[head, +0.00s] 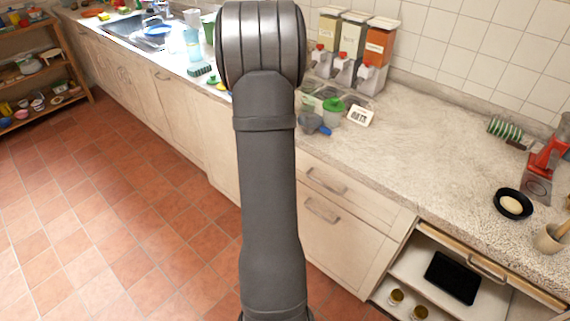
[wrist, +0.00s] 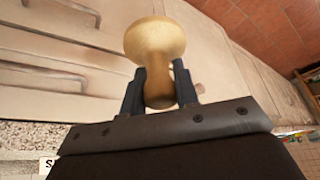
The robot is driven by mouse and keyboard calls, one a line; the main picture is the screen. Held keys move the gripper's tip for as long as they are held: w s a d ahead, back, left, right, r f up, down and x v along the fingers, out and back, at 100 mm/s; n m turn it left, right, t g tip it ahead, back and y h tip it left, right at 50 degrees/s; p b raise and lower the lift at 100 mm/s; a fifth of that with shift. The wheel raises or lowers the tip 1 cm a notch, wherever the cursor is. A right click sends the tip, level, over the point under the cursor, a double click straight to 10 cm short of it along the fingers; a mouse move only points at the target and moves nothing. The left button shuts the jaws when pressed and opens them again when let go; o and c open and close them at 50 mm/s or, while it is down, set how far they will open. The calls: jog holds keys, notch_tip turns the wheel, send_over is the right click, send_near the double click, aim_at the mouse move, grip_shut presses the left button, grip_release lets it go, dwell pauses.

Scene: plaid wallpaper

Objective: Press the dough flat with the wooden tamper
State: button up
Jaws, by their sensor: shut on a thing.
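The wooden tamper (wrist: 155,40) is in my gripper (wrist: 160,72) in the wrist view. Its narrow shaft is between the two dark fingers, and its wide round head points away from the gripper. The pale, round dough (head: 513,204) lies in a black dish (head: 499,209) on the counter at the right of the head view. My gripper and the tamper do not show in the head view. The dough is not visible in the wrist view, so the tamper is apart from it.
A wooden mortar with a pestle (head: 551,238) stands right of the dish. A red device (head: 543,168) and a green-striped rack (head: 507,131) stand behind it. The middle counter (head: 425,150) is clear.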

jog(key=s+f, duration=0.2)
jog(key=f, duration=0.1)
jog(key=shift+s+a+f, duration=0.15)
jog(key=w+r+m, duration=0.2)
jog(key=w+r, duration=1.5)
jog(key=r, duration=0.5)
jog(key=w+d+r+m+h, duration=0.1)
jog(key=d+r+m, duration=0.1)
jog(key=d, duration=0.7)
jog(key=w+d+r+m+h, duration=0.1)
jog(key=d+r, duration=0.2)
jog(key=d, duration=0.5)
jog(key=s+d+m+g+h, duration=0.1)
jog(key=s+d+m, duration=0.3)
jog(key=d, duration=1.2)
jog(key=m+g+h, duration=0.2)
jog(key=m+g, duration=0.2)
jog(key=m, duration=0.5)
send_over(512, 205)
notch_tip(512, 205, down, 5)
jog(key=shift+d+f, duration=0.1)
jog(key=shift+f, duration=2.8)
